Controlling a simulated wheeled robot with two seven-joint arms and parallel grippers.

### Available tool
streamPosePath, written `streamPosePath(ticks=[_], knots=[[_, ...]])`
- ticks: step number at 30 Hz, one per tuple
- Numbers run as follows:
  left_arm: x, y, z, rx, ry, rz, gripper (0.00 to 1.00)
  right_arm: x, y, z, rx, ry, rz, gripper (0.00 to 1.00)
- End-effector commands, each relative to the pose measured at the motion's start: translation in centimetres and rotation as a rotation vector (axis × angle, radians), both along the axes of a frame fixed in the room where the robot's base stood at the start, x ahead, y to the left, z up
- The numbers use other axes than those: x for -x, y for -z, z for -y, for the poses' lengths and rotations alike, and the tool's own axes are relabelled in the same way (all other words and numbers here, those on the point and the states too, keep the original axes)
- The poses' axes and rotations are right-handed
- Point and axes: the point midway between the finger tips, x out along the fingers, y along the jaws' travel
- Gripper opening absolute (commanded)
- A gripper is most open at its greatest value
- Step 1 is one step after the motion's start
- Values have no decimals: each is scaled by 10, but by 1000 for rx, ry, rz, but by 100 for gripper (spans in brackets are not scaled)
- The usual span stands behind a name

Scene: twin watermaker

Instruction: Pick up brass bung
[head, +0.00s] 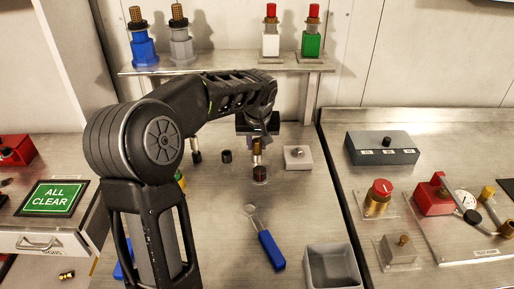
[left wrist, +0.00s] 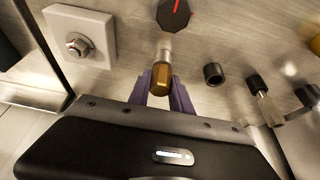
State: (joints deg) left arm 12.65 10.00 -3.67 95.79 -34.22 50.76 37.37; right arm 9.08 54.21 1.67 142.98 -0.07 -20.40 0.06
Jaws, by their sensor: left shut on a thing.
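The brass bung (left wrist: 160,80) has a brass-coloured grip and a paler metal section beyond it. In the left wrist view it sits between the purple fingertips of my left gripper (left wrist: 165,95), which is shut on it. In the head view the bung (head: 257,158) shows under my left gripper (head: 257,138), above the back middle of the steel bench. A black knob with a red mark (left wrist: 174,14) is just beyond the bung's far end; I cannot tell if they touch. My right gripper is in neither view.
A pale block with a metal fitting (head: 298,158) stands right of the gripper, a short black ring (head: 227,156) left. A blue-handled tool (head: 271,250) and an empty grey bin (head: 332,251) are nearer. A shelf (head: 225,68) with coloured bottles is behind. The bench front-centre has free room.

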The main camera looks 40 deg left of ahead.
Motion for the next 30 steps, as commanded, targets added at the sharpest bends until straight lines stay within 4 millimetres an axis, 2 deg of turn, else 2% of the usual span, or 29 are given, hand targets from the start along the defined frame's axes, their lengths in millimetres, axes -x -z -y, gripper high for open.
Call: streamPosePath(ticks=[9, 14, 17, 24, 30], knots=[[0, -1, 0, 0, 0, 0, 0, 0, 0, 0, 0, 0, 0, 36], [-1, -10, 0, -1, -1, 3, 0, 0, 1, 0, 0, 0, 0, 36], [-1, -24, 0, 0, 0, 4, 0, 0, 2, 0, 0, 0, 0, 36], [-1, -72, 0, -1, 0, 4, 0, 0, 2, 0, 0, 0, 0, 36], [0, -97, 0, 0, 0, 1, 0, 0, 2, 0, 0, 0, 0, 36]])
